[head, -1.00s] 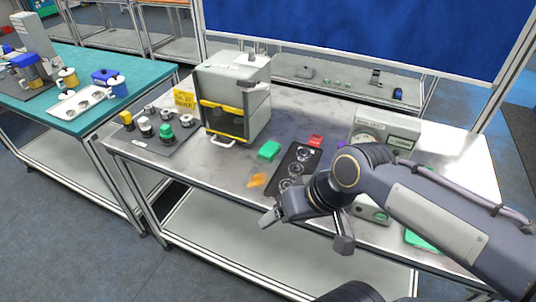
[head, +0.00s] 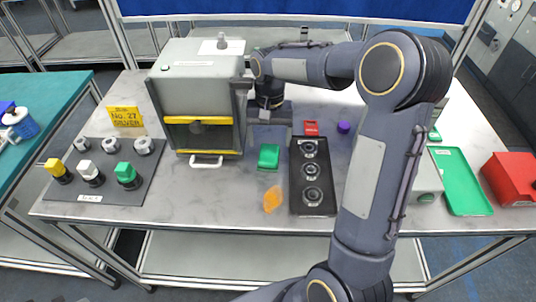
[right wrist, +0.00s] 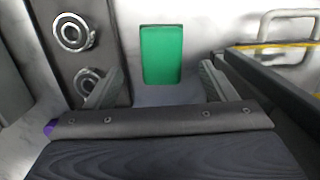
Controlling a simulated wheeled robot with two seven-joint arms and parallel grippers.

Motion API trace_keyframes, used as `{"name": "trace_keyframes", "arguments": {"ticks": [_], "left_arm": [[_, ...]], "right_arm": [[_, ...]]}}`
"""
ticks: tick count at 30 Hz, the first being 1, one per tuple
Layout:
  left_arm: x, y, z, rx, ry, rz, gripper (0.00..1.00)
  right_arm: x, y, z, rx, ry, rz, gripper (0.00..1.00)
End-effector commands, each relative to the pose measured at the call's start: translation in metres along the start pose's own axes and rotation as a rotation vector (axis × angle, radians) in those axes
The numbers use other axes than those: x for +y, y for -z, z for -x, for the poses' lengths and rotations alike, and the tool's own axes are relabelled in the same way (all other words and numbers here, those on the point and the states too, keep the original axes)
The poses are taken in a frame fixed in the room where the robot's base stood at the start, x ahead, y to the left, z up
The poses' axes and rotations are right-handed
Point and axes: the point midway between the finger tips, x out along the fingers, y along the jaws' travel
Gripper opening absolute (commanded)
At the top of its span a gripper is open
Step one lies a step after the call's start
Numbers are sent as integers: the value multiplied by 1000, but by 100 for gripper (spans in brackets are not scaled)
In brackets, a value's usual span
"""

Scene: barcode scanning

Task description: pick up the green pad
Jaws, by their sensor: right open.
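The green pad (head: 269,156) is a small block lying on the grey metal table, between the grey machine with the yellow-edged front and the black tray. In the right wrist view the green pad (right wrist: 161,54) lies ahead, between the two fingers and beyond their tips. My right gripper (head: 269,116) is above the table, behind the pad in the head view, partly hidden by its own wrist. In the right wrist view the right gripper (right wrist: 158,84) is open and empty, its fingers apart. My left gripper is not in view.
The grey machine (head: 200,87) stands close left of the pad. The black tray (head: 312,204) with ring-shaped parts lies close right. An orange piece (head: 272,199) is in front, a red piece (head: 311,128) and a purple piece (head: 344,127) behind the tray. A green tray (head: 461,180) lies far right.

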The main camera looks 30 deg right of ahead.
Motion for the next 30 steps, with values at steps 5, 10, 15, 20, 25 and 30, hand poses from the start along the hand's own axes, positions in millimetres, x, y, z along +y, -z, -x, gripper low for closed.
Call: {"name": "trace_keyframes", "arguments": {"ticks": [5, 10, 15, 20, 25, 30], "left_arm": [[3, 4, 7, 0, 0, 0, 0], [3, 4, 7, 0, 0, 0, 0], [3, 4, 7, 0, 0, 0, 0], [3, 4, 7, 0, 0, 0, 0], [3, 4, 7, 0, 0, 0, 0], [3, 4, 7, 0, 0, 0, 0]], "right_arm": [[0, 4, -26, -6, -1, 1, 78], [0, 4, -44, -2, 0, 1, 78], [-1, 4, -46, 0, 1, 1, 78], [-1, 4, -46, 0, 1, 2, 67], [-1, 4, -46, 0, 1, 1, 45], [-1, 4, -45, 0, 2, 2, 29]]}}
